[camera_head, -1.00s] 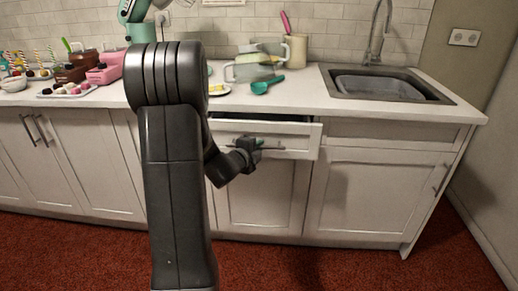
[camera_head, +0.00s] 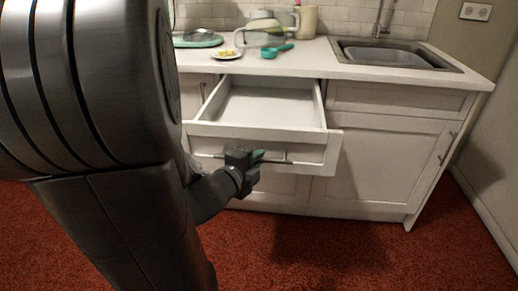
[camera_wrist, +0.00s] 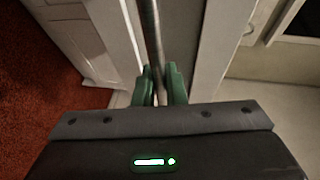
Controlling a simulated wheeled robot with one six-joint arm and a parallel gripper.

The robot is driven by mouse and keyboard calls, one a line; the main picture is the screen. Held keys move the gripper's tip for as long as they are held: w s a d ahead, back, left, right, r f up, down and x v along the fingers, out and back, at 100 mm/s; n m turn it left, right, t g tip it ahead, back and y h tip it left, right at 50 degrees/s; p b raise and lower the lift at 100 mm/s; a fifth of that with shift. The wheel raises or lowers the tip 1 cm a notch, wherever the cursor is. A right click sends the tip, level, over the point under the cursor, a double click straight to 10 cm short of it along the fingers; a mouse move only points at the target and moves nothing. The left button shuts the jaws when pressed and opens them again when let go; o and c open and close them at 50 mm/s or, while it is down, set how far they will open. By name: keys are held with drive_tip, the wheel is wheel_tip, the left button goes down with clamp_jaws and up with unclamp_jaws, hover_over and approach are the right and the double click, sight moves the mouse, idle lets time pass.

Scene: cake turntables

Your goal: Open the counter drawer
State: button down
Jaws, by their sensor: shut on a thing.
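The white counter drawer (camera_head: 318,150) is pulled well out from the cabinet below the counter, left of the sink. Its inside looks empty in the head view. A thin metal bar handle (camera_head: 278,161) runs across its front. My gripper (camera_head: 257,157) is at the handle, and its green fingers are shut on it. In the wrist view the handle (camera_wrist: 152,35) runs between my gripper's two green fingers (camera_wrist: 158,88). My arm hides the left part of the drawer front's surroundings.
The counter (camera_head: 310,62) holds a teal scoop (camera_head: 270,52), a small plate (camera_head: 227,54), a clear container (camera_head: 262,36) and a sink (camera_head: 390,56). Cabinet doors (camera_head: 385,165) are closed below. Red carpet (camera_head: 300,250) is clear in front.

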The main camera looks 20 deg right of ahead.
drive_tip(key=shift+s+a, duration=0.5)
drive_tip(key=shift+s, duration=0.25)
drive_tip(key=c, duration=1.8)
unclamp_jaws()
drive_tip(key=shift+p+v, duration=1.65)
drive_tip(key=shift+v, duration=5.25)
drive_tip(key=shift+w, duration=0.1)
drive_tip(key=shift+b+x, duration=1.25)
drive_tip(key=shift+x, duration=4.2)
